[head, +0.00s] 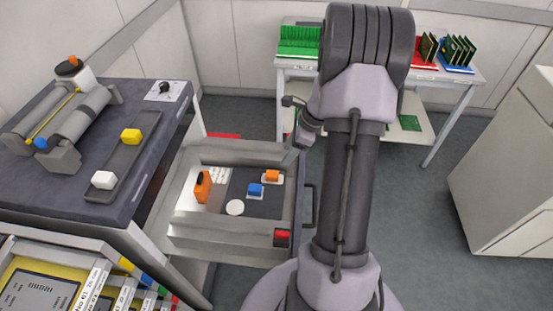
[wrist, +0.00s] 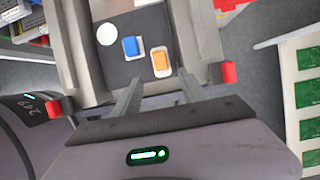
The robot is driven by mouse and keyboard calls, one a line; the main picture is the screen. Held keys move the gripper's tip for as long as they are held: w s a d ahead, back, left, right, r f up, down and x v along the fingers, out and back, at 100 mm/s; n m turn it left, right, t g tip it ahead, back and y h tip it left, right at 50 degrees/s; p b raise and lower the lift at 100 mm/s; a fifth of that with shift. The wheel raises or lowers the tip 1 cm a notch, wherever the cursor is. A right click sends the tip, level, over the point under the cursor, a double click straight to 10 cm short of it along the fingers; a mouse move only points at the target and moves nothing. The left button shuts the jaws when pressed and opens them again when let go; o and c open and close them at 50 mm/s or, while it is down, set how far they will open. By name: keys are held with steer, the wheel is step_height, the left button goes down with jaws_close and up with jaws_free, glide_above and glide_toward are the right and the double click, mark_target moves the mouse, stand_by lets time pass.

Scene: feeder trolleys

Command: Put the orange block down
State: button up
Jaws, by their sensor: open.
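The orange block (head: 271,176) sits on a pale pad inside the open drawer, behind the blue block (head: 255,190). In the wrist view the orange block (wrist: 161,61) lies just beyond the fingertips of my gripper (wrist: 159,77), roughly in line with the gap between them. The blue block (wrist: 131,47) is to its left. My gripper is open, its fingers apart with nothing between them. I cannot tell the height of the fingertips above the block. In the head view my arm's end is by the drawer's right side, and its fingers are hard to make out.
The drawer (head: 225,240) also holds a white disc (head: 235,207) and an orange-and-black item (head: 203,185). Left is a dark trolley top with a yellow block (head: 131,136) and a white block (head: 103,180). A white table (head: 440,90) with circuit boards stands behind; a cabinet (head: 505,170) is right.

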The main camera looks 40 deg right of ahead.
steer(key=w+a+r+n, duration=0.2)
steer(key=a+r+n, duration=0.4)
steer(key=a+r, duration=0.4)
steer(key=s+a+r+n+h, duration=0.1)
steer(key=s+a+r+n, duration=0.3)
steer(key=a, duration=0.4)
steer(key=s+a+r+n, duration=0.1)
steer(key=a+r+n, duration=0.4)
steer(key=a+r, duration=0.15)
steer(key=s+a+f+n+t+b, duration=0.1)
steer(key=s+a+n+t+b, duration=0.1)
steer(key=s+a+n, duration=0.6)
steer(key=s+a+b, duration=0.1)
steer(key=s, duration=0.1)
steer(key=shift+s+a+f+n, duration=0.2)
steer(key=shift+s+n, duration=0.1)
steer(key=shift+s, duration=0.1)
steer(key=shift+o, duration=0.2)
